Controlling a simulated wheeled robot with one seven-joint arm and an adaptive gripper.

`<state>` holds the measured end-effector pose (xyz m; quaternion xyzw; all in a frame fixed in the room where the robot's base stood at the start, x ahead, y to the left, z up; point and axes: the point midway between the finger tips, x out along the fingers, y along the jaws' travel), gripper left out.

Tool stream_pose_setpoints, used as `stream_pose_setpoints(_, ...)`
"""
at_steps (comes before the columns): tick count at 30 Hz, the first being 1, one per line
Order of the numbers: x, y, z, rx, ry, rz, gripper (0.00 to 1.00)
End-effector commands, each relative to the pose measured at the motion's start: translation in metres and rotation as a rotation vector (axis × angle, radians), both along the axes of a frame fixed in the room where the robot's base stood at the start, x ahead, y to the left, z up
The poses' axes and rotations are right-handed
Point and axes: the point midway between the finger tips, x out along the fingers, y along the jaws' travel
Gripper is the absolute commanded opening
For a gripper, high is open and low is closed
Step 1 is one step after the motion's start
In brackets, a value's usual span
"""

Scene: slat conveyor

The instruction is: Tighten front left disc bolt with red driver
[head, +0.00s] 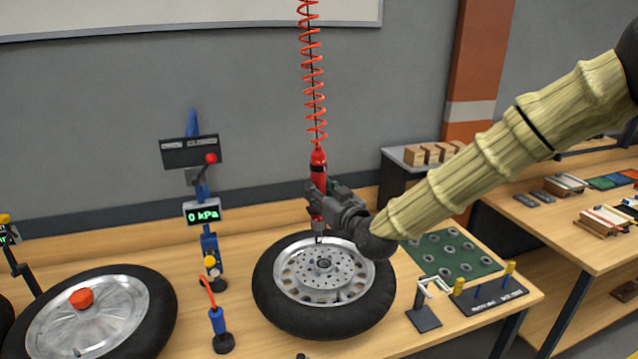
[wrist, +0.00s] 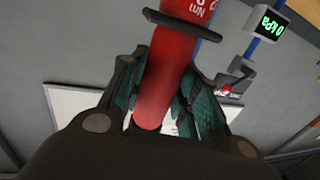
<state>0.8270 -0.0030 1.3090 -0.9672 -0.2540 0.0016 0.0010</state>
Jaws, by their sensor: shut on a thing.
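The red driver (head: 318,170) hangs upright from a red coiled cord. My gripper (head: 322,198) is shut around its body, and in the wrist view the red driver (wrist: 176,58) runs between the two fingers. The driver's lower end is above the far edge of the brake disc (head: 316,285) on the middle wheel (head: 268,298). I cannot tell whether the tip touches anything. The disc's bolts ring its hub and are too small to tell apart; my gripper and the driver partly cover the far side.
A gauge stand reading 0 kPa (head: 203,215) stands left of the wheel. Another wheel with an orange cap (head: 81,298) lies at the left. A green mat (head: 450,255) and a small grey stand (head: 424,317) are at the right. The red coiled cord (head: 312,75) runs upward.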

Motion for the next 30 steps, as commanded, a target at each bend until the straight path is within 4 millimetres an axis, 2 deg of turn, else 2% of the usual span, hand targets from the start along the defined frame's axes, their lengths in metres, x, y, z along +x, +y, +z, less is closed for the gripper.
stream_pose_setpoints(11, 0.0, 0.002, -0.015, 0.0, 0.002, 0.002, 0.0)
stream_pose_setpoints(30, 0.0, -0.001, -0.06, 0.0, 0.001, -0.001, 0.0)
